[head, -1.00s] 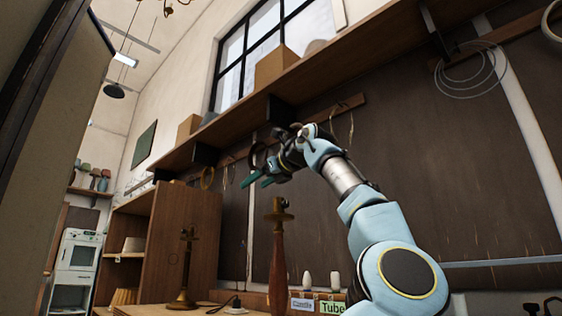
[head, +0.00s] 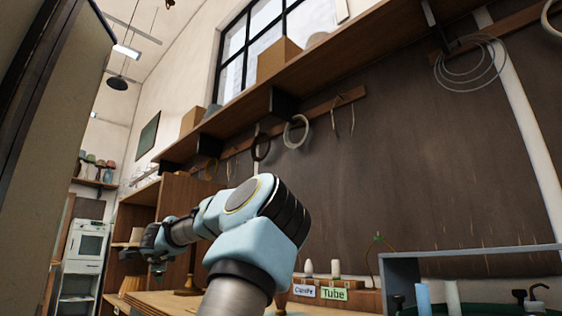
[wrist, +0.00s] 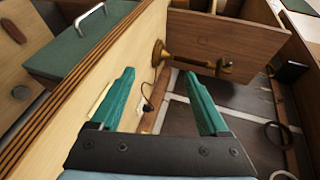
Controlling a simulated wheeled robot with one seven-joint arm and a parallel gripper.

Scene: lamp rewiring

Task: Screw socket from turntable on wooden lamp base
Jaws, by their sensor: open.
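My gripper (head: 157,268) is open in the head view, reaching down at the left over the bench. In the wrist view its two green fingers (wrist: 160,78) are spread, with nothing between them. A brass lamp stand (wrist: 190,61) with a socket-like head lies beyond the fingertips there, apart from them, seen sideways. A reddish piece, likely the wooden lamp base (head: 281,298), is mostly hidden behind my arm. I cannot make out a turntable or a separate socket.
A wooden cabinet (head: 178,200) stands behind my gripper. A dark cord (wrist: 148,100) lies near the brass stand. A green box with a handle (wrist: 85,45) is at upper left. A grey frame (head: 400,272) is at right.

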